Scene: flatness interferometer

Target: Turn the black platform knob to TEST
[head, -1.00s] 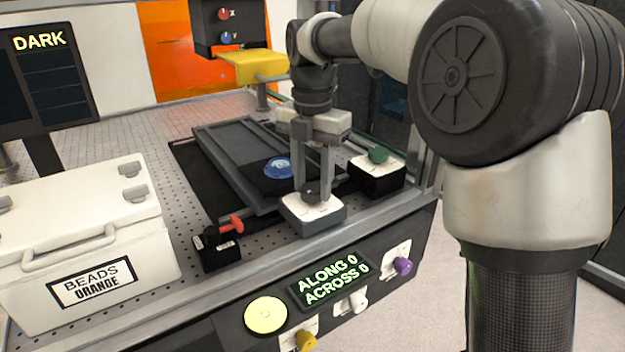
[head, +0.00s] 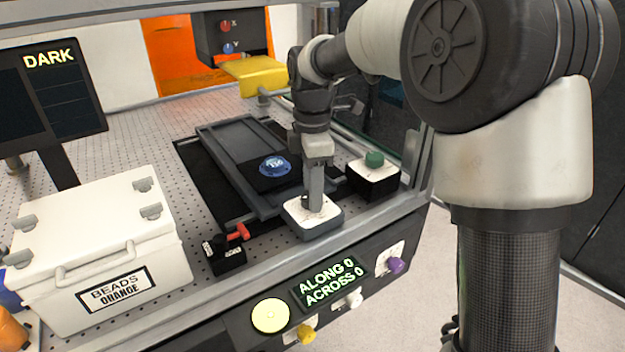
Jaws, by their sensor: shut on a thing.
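The black platform knob (head: 306,207) sits on a small box with a white top (head: 298,215) at the front of the perforated table. My gripper (head: 315,203) points straight down over this box and is shut on the knob. The fingers are seen edge-on and hide most of the knob. The lettering around the knob, including any TEST mark, is too small and covered to read.
Behind the box is a dark platform (head: 235,165) with a blue disc (head: 275,166). A green-knobbed box (head: 374,178) stands at right, a red lever (head: 238,233) at left. A white bead case (head: 100,250) fills the left front. The screen (head: 335,282) reads ALONG 0, ACROSS 0.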

